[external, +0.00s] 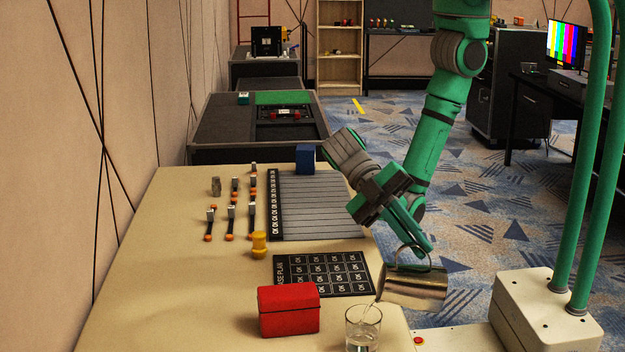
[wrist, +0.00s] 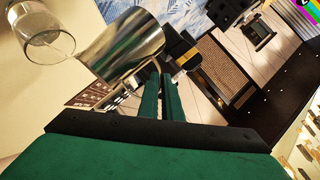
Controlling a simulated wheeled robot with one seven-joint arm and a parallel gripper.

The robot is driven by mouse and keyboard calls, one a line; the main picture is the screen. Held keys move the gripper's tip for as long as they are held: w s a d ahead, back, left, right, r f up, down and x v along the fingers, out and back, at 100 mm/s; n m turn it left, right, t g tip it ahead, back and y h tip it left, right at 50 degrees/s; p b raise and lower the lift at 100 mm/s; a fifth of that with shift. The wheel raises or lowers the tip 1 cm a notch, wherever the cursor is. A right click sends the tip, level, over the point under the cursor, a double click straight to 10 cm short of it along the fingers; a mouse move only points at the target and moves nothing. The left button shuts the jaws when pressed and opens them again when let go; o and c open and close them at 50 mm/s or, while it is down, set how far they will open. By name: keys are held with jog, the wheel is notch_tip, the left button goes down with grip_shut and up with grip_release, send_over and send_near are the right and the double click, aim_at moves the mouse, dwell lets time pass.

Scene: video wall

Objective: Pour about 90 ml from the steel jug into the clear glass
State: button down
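The steel jug (external: 418,289) is tipped well over to the left, its mouth above and right of the clear glass (external: 350,330). A thin stream runs from the jug's lip into the glass, which stands upright on the table's front right part with some clear liquid in it. My gripper (external: 426,250) is shut on the jug's handle and holds the jug in the air. In the wrist view the jug (wrist: 125,48) lies beyond my close-set fingers (wrist: 161,92). The glass (wrist: 45,28) and stream show at upper left there. The exact liquid level is hard to read.
A red box (external: 289,312) stands close left of the glass. A black card (external: 320,272) with an OK grid lies behind it. A yellow knob-like piece (external: 259,244), a grey slatted panel (external: 318,205) and a blue block (external: 305,158) are farther back. The table's front left is clear.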

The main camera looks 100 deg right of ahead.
jog(key=s, duration=0.1)
jog(key=s+f+n+t, duration=0.1)
jog(key=s, duration=0.1)
jog(key=s+f+t, duration=0.1)
jog(key=shift+s+a+f+n+h, duration=0.1)
jog(key=shift+s+a+n+h, duration=0.2)
jog(key=shift+s+n, duration=0.1)
jog(key=shift+s+a+f+n+t+h+p, duration=0.15)
jog(key=shift+s+f+n+t+p, duration=0.15)
jog(key=shift+f+t, duration=0.25)
jog(key=shift+s+d+f+n+t+h+p, duration=0.1)
jog(key=shift+s+f+n+t+h+p, duration=0.15)
jog(key=shift+f+t, duration=0.3)
jog(key=shift+s+f, duration=0.1)
dwell(0.7)
